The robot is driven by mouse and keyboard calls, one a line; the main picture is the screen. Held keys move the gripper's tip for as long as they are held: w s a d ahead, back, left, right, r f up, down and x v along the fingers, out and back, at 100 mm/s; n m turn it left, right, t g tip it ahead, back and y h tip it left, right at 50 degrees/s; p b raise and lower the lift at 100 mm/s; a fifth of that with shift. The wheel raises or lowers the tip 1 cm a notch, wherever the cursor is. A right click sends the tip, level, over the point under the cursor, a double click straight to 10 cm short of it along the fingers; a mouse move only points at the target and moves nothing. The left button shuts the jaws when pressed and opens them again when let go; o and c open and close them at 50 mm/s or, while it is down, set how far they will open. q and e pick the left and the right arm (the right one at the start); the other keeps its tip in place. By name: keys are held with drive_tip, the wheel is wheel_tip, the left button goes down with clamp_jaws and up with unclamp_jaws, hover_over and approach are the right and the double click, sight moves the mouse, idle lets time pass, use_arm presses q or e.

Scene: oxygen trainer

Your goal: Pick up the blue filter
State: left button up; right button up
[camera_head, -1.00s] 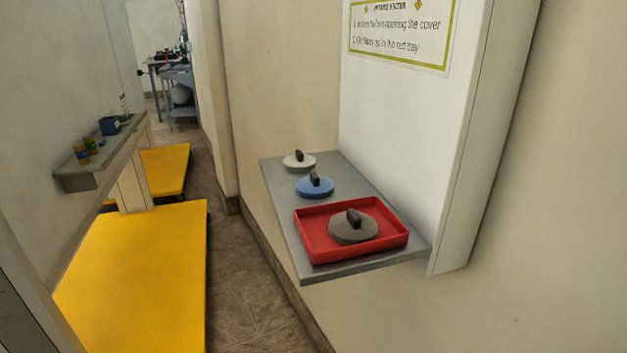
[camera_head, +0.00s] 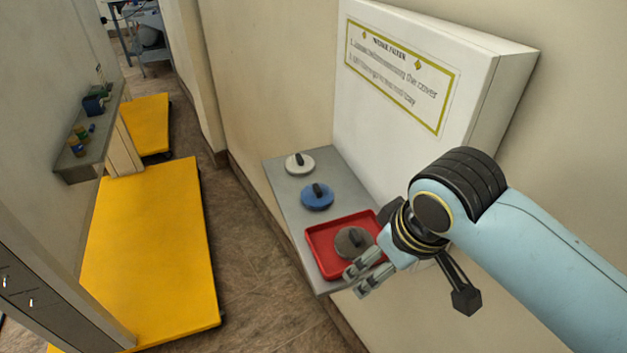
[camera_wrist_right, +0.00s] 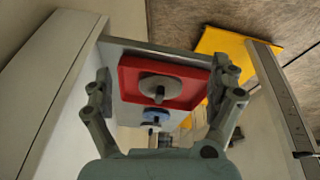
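The blue filter (camera_head: 317,197) is a round disc with a dark upright handle. It lies on the grey shelf (camera_head: 287,203), between a white disc and a red tray. In the right wrist view the blue filter (camera_wrist_right: 156,115) shows beyond the tray. My right gripper (camera_head: 358,283) is near the tray's front right corner, apart from the blue filter. In the right wrist view its fingers (camera_wrist_right: 162,88) are spread wide with nothing between them. My left gripper is in neither view.
The red tray (camera_head: 316,245) holds a grey disc (camera_head: 352,242) with a dark handle. A white disc (camera_head: 299,164) lies at the shelf's far end. A white panel with a sign (camera_head: 400,70) rises behind the shelf. Yellow platforms (camera_head: 150,260) stand at left, with floor between.

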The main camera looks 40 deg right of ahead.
drive_tip(key=shift+m, duration=0.9)
drive_tip(key=w, duration=0.4)
drive_tip(key=w+r, duration=0.1)
drive_tip(key=w, duration=0.2)
drive_tip(key=shift+d+p, duration=0.3)
drive_tip(key=shift+p, duration=0.05)
drive_tip(key=w+r+m+p, duration=0.25)
drive_tip(key=w+r, duration=0.35)
drive_tip(key=w, duration=0.6)
hover_over(317, 187)
drive_tip(key=shift+m+g, duration=0.3)
drive_tip(key=shift+m, duration=0.05)
drive_tip(key=f, duration=0.4)
drive_tip(key=shift+s+a+f+b, duration=0.25)
drive_tip(key=shift+s+a+b, duration=0.05)
drive_tip(key=shift+s+a, duration=0.1)
drive_tip(key=shift+s+p+x, duration=0.2)
drive_tip(key=shift+p+x, duration=0.45)
drive_tip(key=shift+x, duration=2.1)
drive_tip(key=shift+d, duration=0.15)
drive_tip(key=c, duration=1)
drive_tip(key=shift+c, duration=0.2)
